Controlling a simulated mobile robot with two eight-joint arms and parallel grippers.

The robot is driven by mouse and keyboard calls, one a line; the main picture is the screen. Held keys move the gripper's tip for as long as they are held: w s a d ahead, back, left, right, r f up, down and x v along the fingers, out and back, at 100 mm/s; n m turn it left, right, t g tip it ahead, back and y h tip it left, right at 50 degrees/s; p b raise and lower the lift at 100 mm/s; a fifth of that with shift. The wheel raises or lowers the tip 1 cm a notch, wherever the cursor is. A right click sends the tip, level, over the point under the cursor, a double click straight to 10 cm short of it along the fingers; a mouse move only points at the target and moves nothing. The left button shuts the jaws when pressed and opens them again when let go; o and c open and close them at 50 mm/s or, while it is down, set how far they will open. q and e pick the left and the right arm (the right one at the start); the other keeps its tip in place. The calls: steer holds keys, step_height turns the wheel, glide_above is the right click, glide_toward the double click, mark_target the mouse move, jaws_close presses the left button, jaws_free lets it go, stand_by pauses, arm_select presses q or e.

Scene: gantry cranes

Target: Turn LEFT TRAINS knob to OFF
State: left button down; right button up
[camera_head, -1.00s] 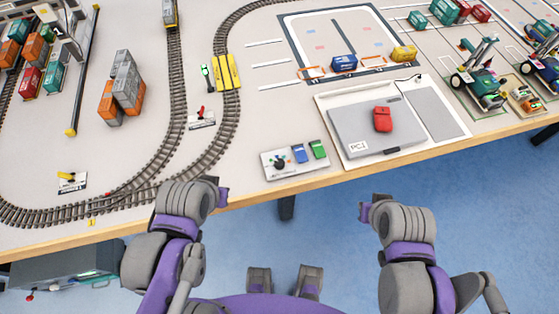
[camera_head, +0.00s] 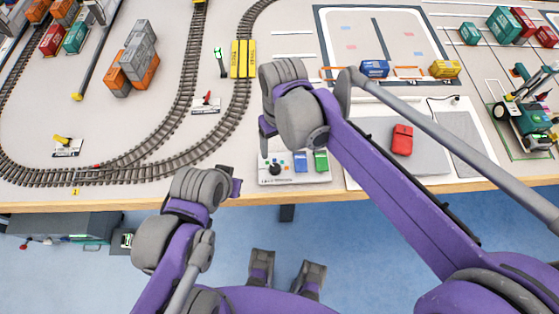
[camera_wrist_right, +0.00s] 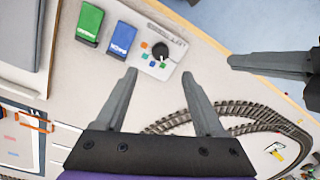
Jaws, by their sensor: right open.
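In the head view my right gripper (camera_head: 267,134) hangs above the panel's left part. My left gripper (camera_head: 236,187) is at the table's front edge, left of the panel; its jaws do not show clearly.
A grey laptop-like case (camera_head: 365,140) with a red object (camera_head: 402,139) lies right of the panel. Train tracks (camera_head: 205,150) curve to the left, with a yellow wagon (camera_head: 243,59). A small red-levered switch (camera_head: 207,103) stands by the track.

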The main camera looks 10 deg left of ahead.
mark_target(275, 168)
steer(key=f, duration=0.5)
steer(key=f+b, duration=0.1)
steer(key=f, duration=0.4)
steer(key=shift+s+a+f, duration=0.1)
steer(key=shift+s+a, duration=0.1)
steer(key=shift+c, duration=0.3)
jaws_close()
